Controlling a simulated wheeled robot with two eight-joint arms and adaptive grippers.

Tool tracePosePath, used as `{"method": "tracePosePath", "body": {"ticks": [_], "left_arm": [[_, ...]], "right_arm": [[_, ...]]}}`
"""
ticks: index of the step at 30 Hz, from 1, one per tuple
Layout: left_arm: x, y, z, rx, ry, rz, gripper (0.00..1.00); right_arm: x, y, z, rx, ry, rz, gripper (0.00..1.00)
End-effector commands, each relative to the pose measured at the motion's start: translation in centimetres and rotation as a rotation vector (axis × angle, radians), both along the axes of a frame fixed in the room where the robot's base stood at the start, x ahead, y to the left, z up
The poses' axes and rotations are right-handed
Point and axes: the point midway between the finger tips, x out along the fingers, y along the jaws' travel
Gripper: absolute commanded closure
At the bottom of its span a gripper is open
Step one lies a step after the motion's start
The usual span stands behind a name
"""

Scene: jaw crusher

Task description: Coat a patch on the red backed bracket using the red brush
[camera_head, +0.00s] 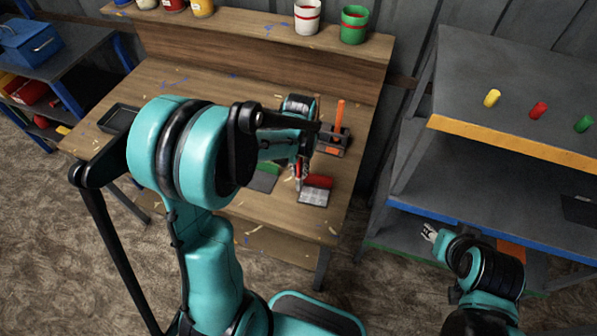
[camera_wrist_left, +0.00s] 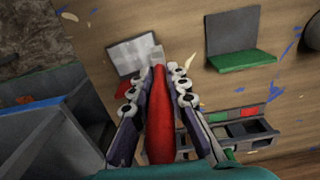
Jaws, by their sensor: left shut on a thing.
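My left gripper (camera_head: 301,168) is shut on the red brush (camera_wrist_left: 160,120), whose handle lies between the fingers (camera_wrist_left: 158,90) in the left wrist view. The brush's pale tip points at the red backed bracket. That bracket (camera_head: 313,197) lies on the workbench, with a light grey plate and a red back; it also shows in the left wrist view (camera_wrist_left: 128,57). The brush tip overlaps the plate's edge in that view; I cannot tell whether they touch. My right gripper (camera_head: 430,232) is empty by the shelf and looks open.
A green backed bracket (camera_wrist_left: 243,60) lies beside the red one. A brush holder (camera_head: 334,148) with an orange-handled brush (camera_head: 340,113) stands behind. Paint cans (camera_head: 307,17) stand on the bench's upper ledge. A shelf rack (camera_head: 500,137) with small coloured cylinders is at right.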

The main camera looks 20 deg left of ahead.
Motion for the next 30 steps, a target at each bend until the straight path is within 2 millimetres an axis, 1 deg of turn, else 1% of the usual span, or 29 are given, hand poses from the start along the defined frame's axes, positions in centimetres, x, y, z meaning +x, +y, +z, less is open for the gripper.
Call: {"method": "tracePosePath", "body": {"ticks": [1,15,19,30], "left_arm": [[0.1,0.0,0.8,0.0,0.0,0.0,1.0],[0.8,-0.1,4.9,0.0,0.0,-0.001,1.0],[0.9,-0.1,5.3,0.0,0.0,-0.001,1.0],[0.9,-0.1,5.2,0.0,0.0,-0.001,1.0]], "right_arm": [[0.0,0.0,0.6,0.0,0.0,0.0,0.6],[0.0,0.0,3.6,0.0,0.0,0.0,0.6],[0.0,0.0,3.8,0.0,0.0,0.0,0.6],[0.0,0.0,3.7,0.0,0.0,0.0,0.6]]}}
